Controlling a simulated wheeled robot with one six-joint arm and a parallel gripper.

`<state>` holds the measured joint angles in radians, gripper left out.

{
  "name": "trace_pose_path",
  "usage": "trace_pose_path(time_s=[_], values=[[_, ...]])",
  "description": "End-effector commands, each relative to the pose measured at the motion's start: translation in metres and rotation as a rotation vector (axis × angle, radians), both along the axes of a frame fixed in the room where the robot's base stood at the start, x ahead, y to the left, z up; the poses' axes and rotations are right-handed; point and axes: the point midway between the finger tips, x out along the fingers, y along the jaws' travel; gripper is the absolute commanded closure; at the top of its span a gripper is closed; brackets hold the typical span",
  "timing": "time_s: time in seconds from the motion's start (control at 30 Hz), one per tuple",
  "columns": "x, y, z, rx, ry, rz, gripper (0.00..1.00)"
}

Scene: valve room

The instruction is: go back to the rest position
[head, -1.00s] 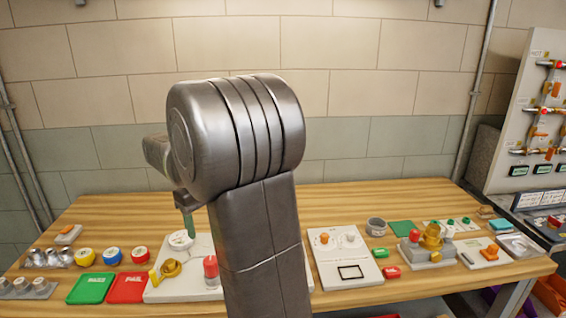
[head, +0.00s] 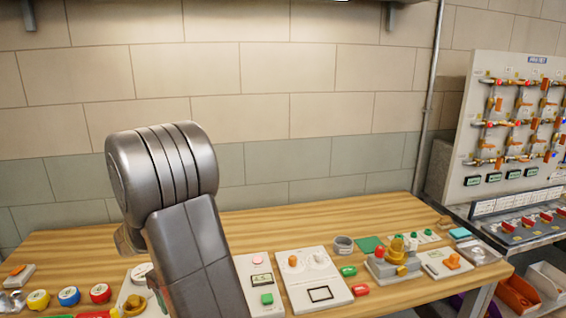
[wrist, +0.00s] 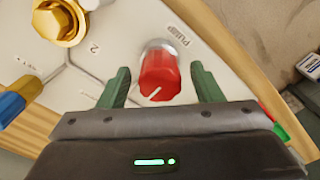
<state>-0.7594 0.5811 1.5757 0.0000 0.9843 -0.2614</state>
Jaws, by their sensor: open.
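My gripper (wrist: 161,84) is open, with its two green fingers spread apart in the wrist view. A red knob (wrist: 160,78) with a white line, beside the lettering "PUMP", shows between the fingers. I cannot tell how far the fingertips are above or beside it, but I see no finger pressed against it. In the head view my arm stands in front of the left part of the bench and hides most of the gripper and the panel under it.
The wooden bench (head: 270,222) holds a white panel with an orange knob (head: 313,280), a brass valve block (head: 393,260) and coloured caps (head: 69,296). A pipe board (head: 510,125) stands at the right. The wall behind is bare. A gold fitting (wrist: 60,20) shows near my gripper.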

Motion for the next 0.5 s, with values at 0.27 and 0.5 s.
trace_pose_path(time_s=[0.27, 0.5], values=[[0.0, 0.0, 0.0, 0.0, 0.0, -0.005, 0.4], [0.0, 0.0, 0.013, 0.001, -0.002, 0.016, 0.4]])
